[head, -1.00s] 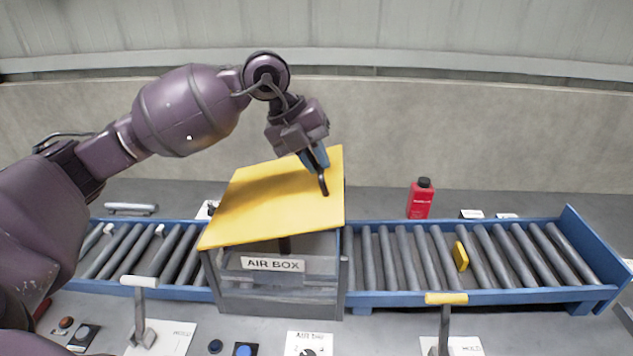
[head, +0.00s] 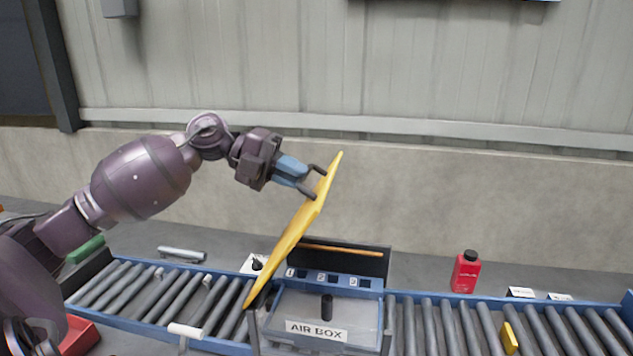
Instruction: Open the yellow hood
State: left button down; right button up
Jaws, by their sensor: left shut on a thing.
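The yellow hood (head: 292,238) stands steeply tilted over the left side of the box marked AIR BOX (head: 362,342). Its lower edge is at the box's left and its upper edge leans up to the right. My left gripper (head: 313,182) is shut on the hood near its raised end, coming from the left. What exactly lies between the fingers is partly hidden by the hood's edge. The box's top is uncovered, showing a numbered row of blue slots (head: 342,281) and a dark upright peg (head: 327,305).
Roller conveyors (head: 450,325) run left and right of the box. A red bottle (head: 465,274) stands behind the right one, and a yellow block (head: 510,338) lies on its rollers. A red bin (head: 80,336) is at lower left. The wall behind is clear.

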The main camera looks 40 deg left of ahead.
pick_arm(q)
jog(key=s+a+f+t+h, duration=0.1)
jog(key=s+a+t+h, duration=0.1)
jog(key=a, duration=0.5)
jog(key=s+a+t+h+b, duration=0.1)
jog(key=s+a+h, duration=0.4)
jog(key=a, duration=0.3)
jog(key=shift+s+a+f+t+h, duration=0.25)
jog(key=shift+f+t+h, duration=0.1)
jog(key=shift+t+h, duration=0.05)
pick_arm(e)
jog(key=shift+s+f, duration=0.1)
jog(key=shift+f, duration=0.7)
jog(key=shift+s+f, duration=0.1)
jog(key=shift+s, duration=0.15)
pick_arm(q)
jog(key=c, duration=1.2)
grip_release()
jog(key=shift+o, duration=0.2)
pick_arm(e)
jog(key=shift+s+f, duration=0.1)
jog(key=shift+s, duration=0.15)
